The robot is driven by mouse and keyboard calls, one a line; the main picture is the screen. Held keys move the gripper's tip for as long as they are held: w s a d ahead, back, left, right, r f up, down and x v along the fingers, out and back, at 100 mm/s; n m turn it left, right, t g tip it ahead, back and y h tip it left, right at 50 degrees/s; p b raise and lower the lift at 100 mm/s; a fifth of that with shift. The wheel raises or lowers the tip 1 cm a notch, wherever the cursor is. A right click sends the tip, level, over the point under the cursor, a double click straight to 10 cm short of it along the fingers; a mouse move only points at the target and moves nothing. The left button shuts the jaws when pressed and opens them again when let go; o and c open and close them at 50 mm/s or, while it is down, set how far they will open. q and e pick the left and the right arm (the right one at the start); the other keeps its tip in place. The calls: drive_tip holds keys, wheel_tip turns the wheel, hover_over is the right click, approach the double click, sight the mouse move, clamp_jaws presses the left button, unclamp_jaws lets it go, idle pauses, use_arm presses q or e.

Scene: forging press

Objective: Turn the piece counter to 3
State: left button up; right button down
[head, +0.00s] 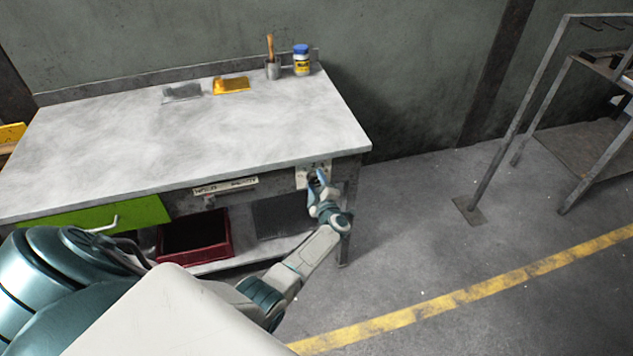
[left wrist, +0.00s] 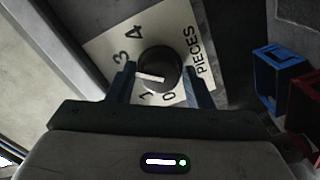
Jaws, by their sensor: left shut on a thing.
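The piece counter is a dark round knob (left wrist: 160,68) on a white card (left wrist: 104,48) marked "PIECES". The numbers 0, 1, 3 and 4 show in the left wrist view. The card's spot between 1 and 3 is covered by a finger. The knob's white pointer line points left in the picture, between 1 and 3. My left gripper (left wrist: 160,82) is shut on the knob, one finger on each side. In the head view the card (head: 303,176) is on the bench's front right, and my left gripper (head: 317,181) reaches it, hiding the knob. My right gripper is not in view.
A green drawer (head: 140,213) and a red crate (head: 196,243) are left of the counter.

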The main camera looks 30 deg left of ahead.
use_arm(q)
drive_tip(key=o, duration=0.8)
drive_tip(key=v, duration=1.1)
drive_tip(key=shift+w, duration=0.1)
drive_tip(key=s+d+f+m+h, duration=0.2)
drive_tip(key=s+f+m+h, duration=0.2)
drive_tip(key=s+f+m, duration=0.45)
drive_tip(key=s+d+f+m+g+h, duration=0.15)
drive_tip(key=s+f+m+h, duration=0.35)
drive_tip(key=f, duration=0.6)
drive_tip(key=s+d+f+m+h, duration=0.3)
drive_tip(key=s+f, duration=0.5)
drive_tip(key=f, duration=0.2)
drive_tip(key=s+a+f+m+g, duration=0.1)
drive_tip(key=s+f+m+g, duration=0.1)
drive_tip(key=s, duration=0.8)
drive_tip(key=s+a+f+m+g, duration=0.1)
drive_tip(key=s+f+g, duration=0.3)
drive_tip(key=s, duration=0.7)
drive_tip(key=s+a+f+m+g+h, duration=0.1)
drive_tip(key=s+f+m+g, duration=0.2)
drive_tip(key=s, duration=0.7)
drive_tip(key=shift+s+a+f, duration=0.1)
drive_tip(key=shift+a+f, duration=0.05)
drive_tip(key=shift+f, duration=0.45)
drive_tip(key=shift+s+a+f, duration=0.1)
drive_tip(key=shift+f, duration=0.5)
